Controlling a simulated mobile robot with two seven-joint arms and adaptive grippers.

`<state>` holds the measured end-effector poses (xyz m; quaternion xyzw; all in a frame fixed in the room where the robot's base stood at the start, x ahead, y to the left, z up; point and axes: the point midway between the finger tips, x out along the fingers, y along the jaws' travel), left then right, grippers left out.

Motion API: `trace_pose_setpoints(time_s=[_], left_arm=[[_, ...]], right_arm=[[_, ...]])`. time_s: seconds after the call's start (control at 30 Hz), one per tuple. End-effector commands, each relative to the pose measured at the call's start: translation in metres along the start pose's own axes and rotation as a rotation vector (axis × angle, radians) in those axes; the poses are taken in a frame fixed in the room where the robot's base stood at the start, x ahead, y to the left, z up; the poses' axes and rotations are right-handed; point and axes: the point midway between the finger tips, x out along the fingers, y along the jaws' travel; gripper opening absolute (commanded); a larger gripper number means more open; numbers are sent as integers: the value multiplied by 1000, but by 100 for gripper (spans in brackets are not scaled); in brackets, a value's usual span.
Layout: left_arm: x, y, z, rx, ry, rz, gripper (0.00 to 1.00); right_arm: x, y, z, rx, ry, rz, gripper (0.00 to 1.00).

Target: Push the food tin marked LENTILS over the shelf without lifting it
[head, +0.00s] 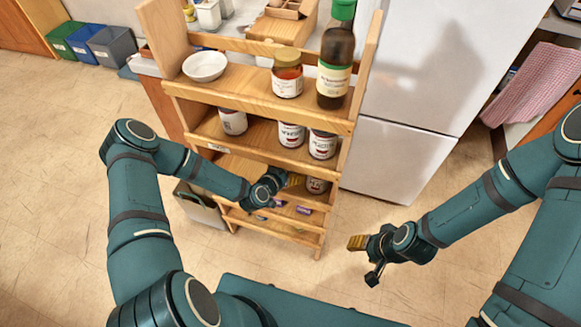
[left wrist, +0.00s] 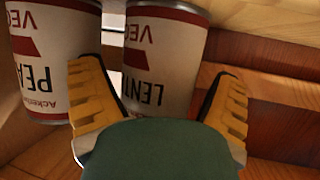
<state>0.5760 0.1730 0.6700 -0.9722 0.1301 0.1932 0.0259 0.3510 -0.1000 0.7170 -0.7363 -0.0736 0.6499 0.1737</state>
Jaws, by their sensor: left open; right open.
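The LENTILS tin (left wrist: 160,70), white with dark lettering and a red band, shows upside down in the left wrist view. My left gripper (left wrist: 158,88) is open, with one yellow finger on each side of this tin in the picture. A gap shows between the tin and the right finger; I cannot tell whether anything touches. In the head view my left gripper (head: 287,183) reaches into a lower level of the wooden shelf (head: 205,137). My right gripper (head: 364,262) is open and empty, off the shelf's right side.
A PEAS tin (left wrist: 38,62) stands close to the LENTILS tin. More tins (head: 292,134) stand one level up. The top level holds a white bowl (head: 205,66), a jar (head: 287,76) and a dark bottle (head: 336,62). A fridge (head: 425,65) stands behind on the right.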

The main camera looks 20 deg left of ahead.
Motion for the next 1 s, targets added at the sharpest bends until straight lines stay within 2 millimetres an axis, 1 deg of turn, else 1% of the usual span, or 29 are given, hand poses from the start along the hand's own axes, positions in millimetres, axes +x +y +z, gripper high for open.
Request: trace_pose_setpoints(time_s=[0.03, 0.1, 0.2, 0.53, 0.57, 0.6, 0.67, 0.7, 1.0], left_arm=[[6, 0, 1, 0, 1, 0, 89], [11, 0, 0, 1, 1, 0, 89], [16, 0, 0, 0, 0, 0, 89], [17, 0, 0, 0, 0, 0, 89], [17, 0, 0, 0, 0, 0, 81], [17, 0, 0, 0, 0, 0, 67], [17, 0, 0, 0, 0, 0, 46], [17, 0, 0, 0, 0, 0, 32], [18, -1, 0, 0, 0, 0, 31]], right_arm=[[2, 1, 0, 0, 1, 0, 47], [3, 1, 0, 0, 2, 0, 47], [4, 1, 0, 0, 2, 0, 47], [3, 1, -1, 0, 2, 0, 47], [3, 1, -1, 0, 2, 0, 47], [3, 1, -1, 0, 2, 0, 47], [3, 1, -1, 0, 2, 0, 47], [3, 1, -1, 0, 2, 0, 47], [4, 2, 0, 0, 2, 0, 47]])
